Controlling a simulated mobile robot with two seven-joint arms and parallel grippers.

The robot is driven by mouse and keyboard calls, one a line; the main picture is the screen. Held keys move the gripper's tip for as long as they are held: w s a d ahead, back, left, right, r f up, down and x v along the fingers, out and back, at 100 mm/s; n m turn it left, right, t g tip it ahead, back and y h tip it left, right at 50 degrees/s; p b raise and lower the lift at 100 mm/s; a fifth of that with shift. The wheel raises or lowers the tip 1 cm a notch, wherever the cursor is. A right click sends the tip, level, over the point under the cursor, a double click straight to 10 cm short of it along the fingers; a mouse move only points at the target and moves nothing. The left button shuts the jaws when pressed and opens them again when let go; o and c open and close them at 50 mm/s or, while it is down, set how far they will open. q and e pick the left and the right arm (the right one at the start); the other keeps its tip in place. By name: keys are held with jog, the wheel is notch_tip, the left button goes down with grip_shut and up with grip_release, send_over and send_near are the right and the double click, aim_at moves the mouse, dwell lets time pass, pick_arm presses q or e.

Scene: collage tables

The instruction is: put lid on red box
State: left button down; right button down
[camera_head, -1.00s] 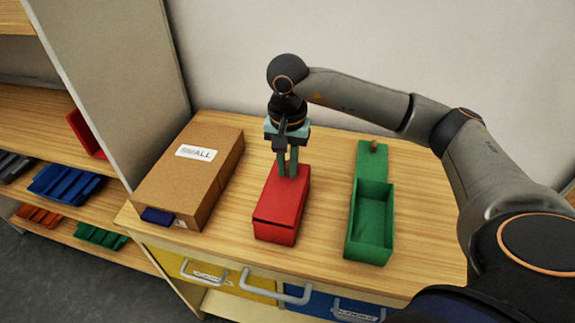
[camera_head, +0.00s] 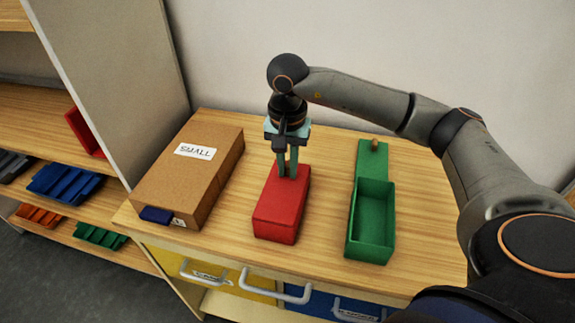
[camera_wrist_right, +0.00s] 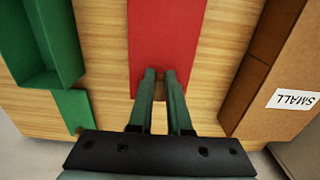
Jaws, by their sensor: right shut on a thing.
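The red box (camera_head: 273,231) stands on the wooden table between a cardboard box and a green box. The red lid (camera_head: 283,202) lies over the red box's top, and no dark gap shows at the front edge. My right gripper (camera_head: 288,173) points down at the rear part of the lid and is shut on it. The gripped part is hidden between the fingers. In the right wrist view the fingertips (camera_wrist_right: 160,75) meet at the end of the red lid (camera_wrist_right: 166,35). My left gripper is not in view.
A cardboard box (camera_head: 215,168) labelled SMALL stands left of the red box. An open green box (camera_head: 372,248) stands to the right, with a green lid (camera_head: 371,158) with a knob behind it. Bare table (camera_head: 330,205) shows between red and green boxes. A wall rises behind.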

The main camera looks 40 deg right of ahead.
jog(key=c, duration=0.8)
grip_release()
jog(key=shift+o, duration=0.5)
jog(key=o, duration=0.4)
jog(key=shift+r, duration=0.1)
jog(key=shift+r+p, duration=2.2)
jog(key=shift+r, duration=1.3)
